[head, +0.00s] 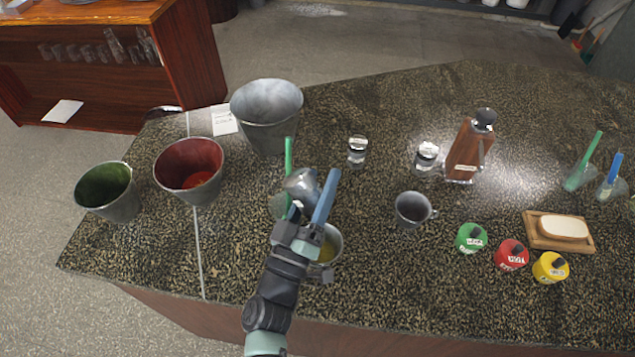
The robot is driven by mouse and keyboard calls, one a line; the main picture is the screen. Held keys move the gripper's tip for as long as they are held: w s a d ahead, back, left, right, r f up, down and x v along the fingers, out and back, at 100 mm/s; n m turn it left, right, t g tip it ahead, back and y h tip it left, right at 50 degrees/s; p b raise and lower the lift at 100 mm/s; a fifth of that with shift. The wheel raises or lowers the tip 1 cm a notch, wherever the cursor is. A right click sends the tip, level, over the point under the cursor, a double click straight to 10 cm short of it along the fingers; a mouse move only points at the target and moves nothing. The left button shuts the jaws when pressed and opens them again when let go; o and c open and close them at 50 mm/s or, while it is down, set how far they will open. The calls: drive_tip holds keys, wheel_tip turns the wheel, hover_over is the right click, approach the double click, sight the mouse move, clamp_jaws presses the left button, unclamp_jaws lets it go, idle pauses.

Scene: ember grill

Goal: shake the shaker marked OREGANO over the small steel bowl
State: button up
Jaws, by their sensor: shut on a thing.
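My gripper (300,208) is near the middle of the counter, shut on a shiny grey, rounded thing (302,184), which seems to be a shaker. Its label does not show, so I cannot read OREGANO on it. A small steel bowl (336,242) with something yellowish inside stands just right of my gripper, partly hidden by it. The held thing shows above and left of the bowl in the picture; I cannot tell its height. Two glass jars with white labels, one (357,151) behind and one (427,157) farther right, stand upright; their print is too small to read.
A steel mug (412,210), a wooden bottle (468,148) and green (471,237), red (512,254) and yellow (550,267) pots stand to the right. A large bucket (266,112) and smaller green-lined (108,191) and red-lined (189,170) buckets stand left. A green stick (288,158) rises beside my gripper.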

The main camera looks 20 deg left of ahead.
wheel_tip(320, 180, down, 7)
drive_tip(key=b, duration=0.7)
drive_tip(key=shift+r, duration=0.15)
wheel_tip(320, 180, up, 4)
drive_tip(key=p, duration=0.4)
drive_tip(key=shift+p, duration=0.3)
drive_tip(key=shift+r+p, duration=0.5)
drive_tip(key=shift+p, duration=0.1)
drive_tip(key=shift+f, duration=0.1)
wheel_tip(320, 180, down, 4)
drive_tip(key=shift+f, duration=0.1)
wheel_tip(320, 180, up, 4)
drive_tip(key=shift+r, duration=0.15)
